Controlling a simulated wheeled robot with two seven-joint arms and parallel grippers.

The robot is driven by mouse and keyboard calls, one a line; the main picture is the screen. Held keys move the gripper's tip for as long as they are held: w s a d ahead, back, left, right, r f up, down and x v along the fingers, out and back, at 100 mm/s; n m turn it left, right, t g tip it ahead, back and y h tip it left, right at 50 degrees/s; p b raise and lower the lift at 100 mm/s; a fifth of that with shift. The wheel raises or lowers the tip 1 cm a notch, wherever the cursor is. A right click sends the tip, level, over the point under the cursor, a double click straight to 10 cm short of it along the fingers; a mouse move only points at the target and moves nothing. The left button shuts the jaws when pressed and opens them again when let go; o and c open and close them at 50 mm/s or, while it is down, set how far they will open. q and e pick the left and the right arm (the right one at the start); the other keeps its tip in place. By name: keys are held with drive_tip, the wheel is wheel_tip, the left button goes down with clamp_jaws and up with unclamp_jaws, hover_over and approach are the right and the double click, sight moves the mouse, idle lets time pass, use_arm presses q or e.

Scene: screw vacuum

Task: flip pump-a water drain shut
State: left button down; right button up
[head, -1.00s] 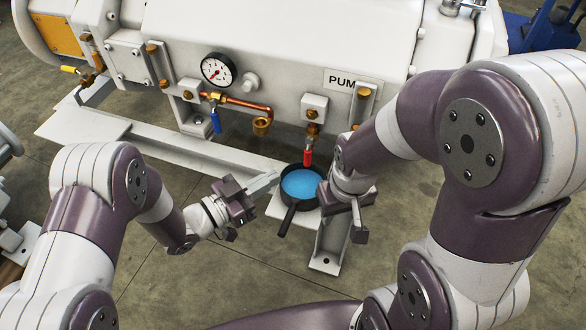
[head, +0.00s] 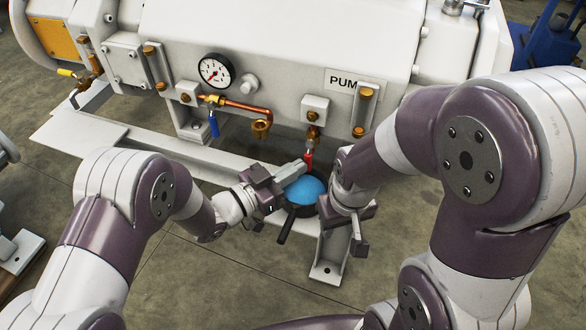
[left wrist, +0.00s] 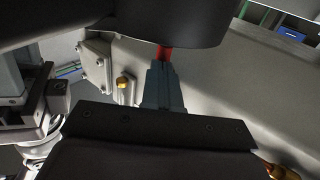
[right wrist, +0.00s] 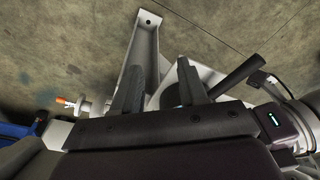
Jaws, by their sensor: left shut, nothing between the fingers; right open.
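The drain valve's red handle (head: 309,158) hangs below a brass fitting under the PUM... label on the white pump. My left gripper (head: 299,170) is shut and empty, its fingertips close beside the lower end of the red handle. The left wrist view shows the red handle (left wrist: 164,52) just past the shut fingertips; I cannot tell whether they touch. My right gripper (head: 345,228) is open, in front of the bracket and to the right of the black pan. Its spread fingers also show in the right wrist view (right wrist: 157,85).
The black pan (head: 284,226) with blue liquid (head: 303,190) is under the valve, partly hidden by my left gripper. A blue-handled valve (head: 214,124), a gauge (head: 216,71) and a copper pipe (head: 245,107) are to the left. A white base rail (head: 190,150) runs below.

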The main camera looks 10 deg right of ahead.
use_arm(q)
drive_tip(key=shift+s+d+f+n+h, duration=0.1)
drive_tip(key=shift+s+d+n+h, duration=0.15)
drive_tip(key=shift+n, duration=0.25)
drive_tip(key=shift+s+d+f+n+t+h, duration=0.1)
drive_tip(key=shift+d+n+t+h, duration=0.15)
drive_tip(key=shift+n+t+h, duration=0.4)
drive_tip(key=shift+s+d+r+p, duration=0.15)
drive_tip(key=shift+s+d+p, duration=0.25)
drive_tip(key=shift+d+p, duration=0.3)
drive_tip(key=shift+s+d+r+p, duration=0.15)
drive_tip(key=shift+s+d+p, duration=0.3)
drive_tip(key=shift+p, duration=0.3)
drive_tip(key=shift+d, duration=0.2)
drive_tip(key=p+v, duration=0.3)
drive_tip(key=v, duration=0.9)
drive_tip(key=shift+s+a+r+p, duration=0.2)
drive_tip(key=shift+a+r+p, duration=0.05)
drive_tip(key=shift+a+p, duration=0.15)
